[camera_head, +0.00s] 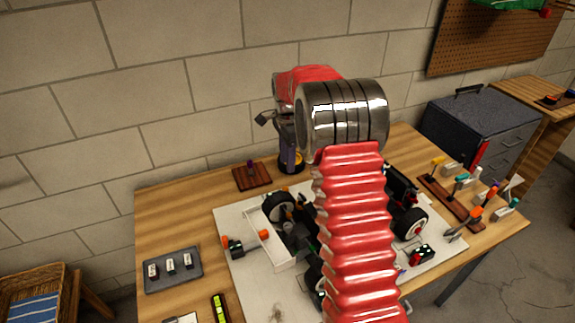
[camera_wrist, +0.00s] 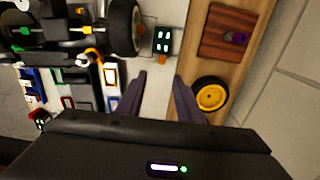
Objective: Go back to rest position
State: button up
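My gripper (camera_wrist: 159,82) is open and empty in the wrist view, its two dark fingers apart. In the head view my red-sleeved arm rises over the workbench (camera_head: 185,215) and bends so that the gripper (camera_head: 289,160) hangs near the back edge. A black wheel with a yellow hub (camera_wrist: 210,96) lies on the wood just right of the fingers in the wrist view. In the head view the wheel (camera_head: 292,168) is partly hidden by the gripper. The RC car (camera_head: 283,208) sits on a white board (camera_head: 240,285), its middle hidden by my arm.
A dark wooden block with a purple knob (camera_head: 252,176) is left of the gripper. A grey tray with white parts (camera_head: 172,268) is at the left. A rack of colored-handled tools (camera_head: 450,200) stands at the right. The brick wall (camera_head: 190,80) is close behind the bench.

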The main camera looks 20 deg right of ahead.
dwell(0.4)
jog(key=s+a+r+n+t, duration=0.1)
jog(key=s+a+r+n, duration=0.3)
jog(key=s+r, duration=0.4)
jog(key=s+a+r+n+t, duration=0.2)
jog(key=s+a+r+n, duration=0.25)
jog(key=s+r, duration=0.3)
jog(key=s+a+n+t, duration=0.1)
jog(key=s+a+n, duration=0.2)
jog(key=s, duration=0.7)
jog(key=s+a+n+t, duration=0.1)
jog(key=s+a+n, duration=0.2)
jog(key=s+n, duration=0.3)
jog(key=s, duration=0.4)
jog(key=shift+s+f+t, duration=0.15)
jog(key=shift+s+t, duration=0.05)
jog(key=shift+t, duration=0.1)
jog(key=shift+n, duration=0.25)
dwell(0.8)
